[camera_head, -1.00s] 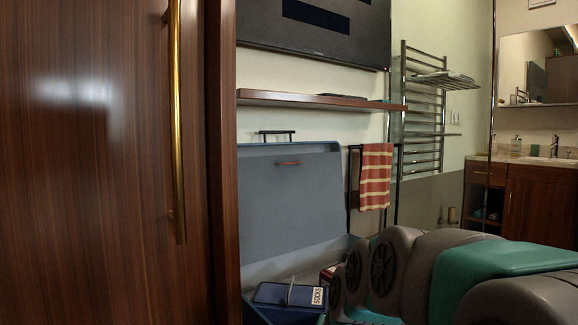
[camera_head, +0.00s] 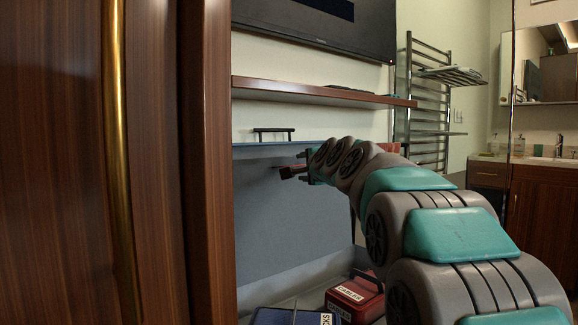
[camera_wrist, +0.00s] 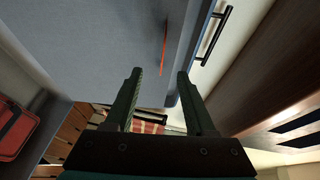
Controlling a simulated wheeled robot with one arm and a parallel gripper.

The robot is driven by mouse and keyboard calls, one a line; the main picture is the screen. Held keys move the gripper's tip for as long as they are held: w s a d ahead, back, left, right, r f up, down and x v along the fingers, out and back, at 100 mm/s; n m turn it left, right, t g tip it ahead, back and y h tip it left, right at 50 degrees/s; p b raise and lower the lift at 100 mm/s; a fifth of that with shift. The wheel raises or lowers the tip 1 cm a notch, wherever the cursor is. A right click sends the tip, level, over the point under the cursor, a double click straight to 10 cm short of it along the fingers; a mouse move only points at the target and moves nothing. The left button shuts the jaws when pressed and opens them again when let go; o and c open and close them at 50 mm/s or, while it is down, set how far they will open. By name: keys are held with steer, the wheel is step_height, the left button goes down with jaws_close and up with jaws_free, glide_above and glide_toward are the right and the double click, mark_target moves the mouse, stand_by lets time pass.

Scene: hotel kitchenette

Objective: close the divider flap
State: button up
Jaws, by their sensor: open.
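The divider flap (camera_head: 280,225) is a large grey-blue panel standing upright in the open suitcase, against its lid. In the wrist view the flap (camera_wrist: 110,35) fills the upper left, with a thin orange-red tab (camera_wrist: 163,58) on it. I cannot tell whether the fingers touch the flap.
A red case (camera_head: 352,300) and a dark blue case (camera_head: 290,317) lie in the suitcase below the flap. A wooden shelf (camera_head: 320,92) juts from the wall above. A black handle (camera_wrist: 212,38) is beside the lid edge. A wooden cabinet door (camera_head: 50,160) blocks the left.

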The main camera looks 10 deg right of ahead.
mark_target(295, 166)
steer(key=shift+w+a+f, duration=0.15)
steer(key=shift+w, duration=1.2)
steer(key=shift+w+a+f, duration=0.1)
steer(key=shift+w, duration=1.2)
steer(key=shift+w+a+f, duration=0.15)
steer(key=shift+w, duration=1.2)
steer(key=shift+c, duration=0.2)
jaws_close()
